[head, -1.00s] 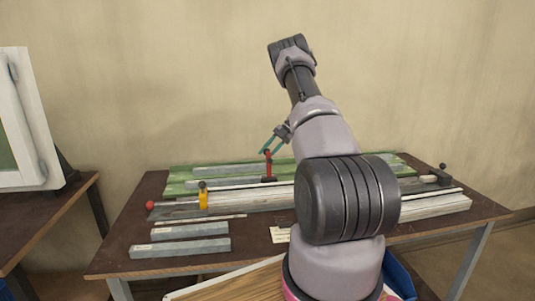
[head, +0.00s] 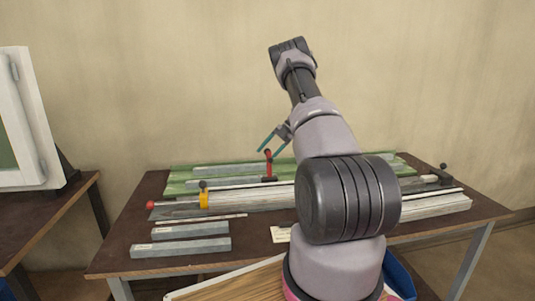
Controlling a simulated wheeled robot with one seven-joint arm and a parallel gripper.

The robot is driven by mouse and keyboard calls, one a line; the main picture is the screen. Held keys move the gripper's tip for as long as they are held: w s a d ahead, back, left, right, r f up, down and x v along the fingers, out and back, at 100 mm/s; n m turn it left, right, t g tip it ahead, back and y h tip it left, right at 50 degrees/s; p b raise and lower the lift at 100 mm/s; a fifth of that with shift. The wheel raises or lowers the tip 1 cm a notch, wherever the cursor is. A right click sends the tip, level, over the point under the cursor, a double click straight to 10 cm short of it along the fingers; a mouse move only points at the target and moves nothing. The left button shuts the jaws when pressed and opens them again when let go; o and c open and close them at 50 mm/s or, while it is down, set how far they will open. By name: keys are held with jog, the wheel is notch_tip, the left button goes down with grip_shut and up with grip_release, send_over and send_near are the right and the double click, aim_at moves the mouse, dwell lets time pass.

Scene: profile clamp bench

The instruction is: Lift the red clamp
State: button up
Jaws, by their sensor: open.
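My gripper (head: 271,144) has teal fingers and is open and empty. In the picture its fingers are just above the top of the red clamp, with a small gap showing. I cannot tell the depth between them. Part of the gripper is hidden behind my own arm.
A yellow clamp (head: 203,199) with a red-ended bar stands at the left. Grey bars (head: 180,247) lie at the front left, near a paper tag (head: 280,234). A dark clamp end (head: 441,176) is at the right. My arm hides the bench's middle right.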

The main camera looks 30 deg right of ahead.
jog(key=v, duration=1)
jog(key=shift+d+r, duration=0.25)
jog(key=shift+d, duration=0.05)
jog(key=s+a+r+n+h, duration=0.1)
jog(key=s+a+r+n, duration=0.45)
jog(key=r+n, duration=0.2)
jog(key=s+a+r+n+t+h, duration=0.1)
jog(key=s+a+r+n+h, duration=0.1)
jog(key=s+a+r+n, duration=0.35)
jog(key=s+a+r+n+h, duration=0.1)
jog(key=s+a+r+n, duration=0.2)
jog(key=a+r+n, duration=0.55)
jog(key=s+a+r+n+t+h, duration=0.1)
jog(key=s+a+n, duration=0.4)
jog(key=s+n, duration=0.5)
jog(key=s+a+r+n+t+h, duration=0.1)
jog(key=s+a+n+t, duration=0.3)
jog(key=s+n, duration=0.6)
jog(key=s+a+h, duration=0.1)
jog(key=s, duration=0.2)
jog(key=shift+r, duration=0.3)
